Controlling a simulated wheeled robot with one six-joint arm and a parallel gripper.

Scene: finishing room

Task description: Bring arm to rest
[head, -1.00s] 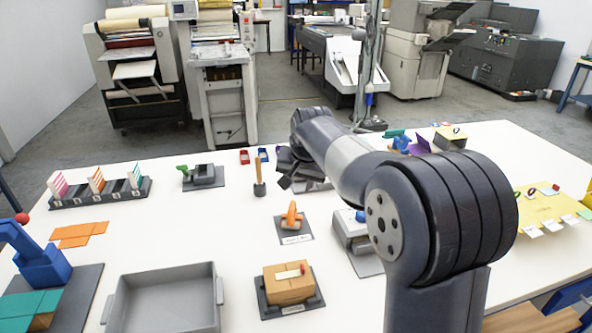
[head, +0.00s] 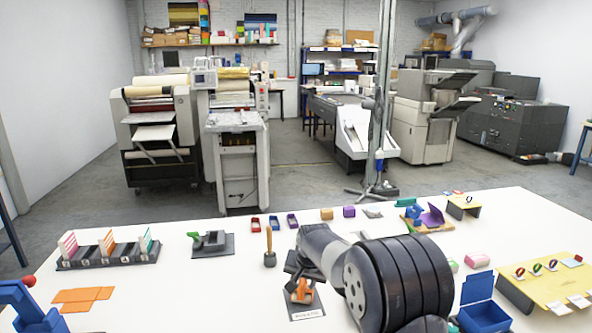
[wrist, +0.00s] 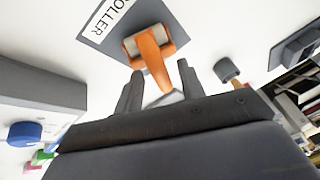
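My gripper (wrist: 160,72) is open, its two dark fingers apart in the wrist view. An orange roller (wrist: 150,55) lies beyond and between the fingertips, with white gaps on either side of its handle. It rests on a dark mat (wrist: 100,42) with a card reading "ROLLER". In the head view my gripper (head: 292,266) is beside and partly behind my arm, close to the orange roller (head: 300,291). My arm reaches out over the white table (head: 215,285). I cannot judge the exact height of the fingers above the roller.
A wooden-handled tool (head: 269,248) stands left of my gripper. A green-topped tool (head: 210,241) and a card rack (head: 108,250) are farther left. A blue open box (head: 484,302) and a yellow board (head: 545,283) are to the right. Small blocks line the back of the table.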

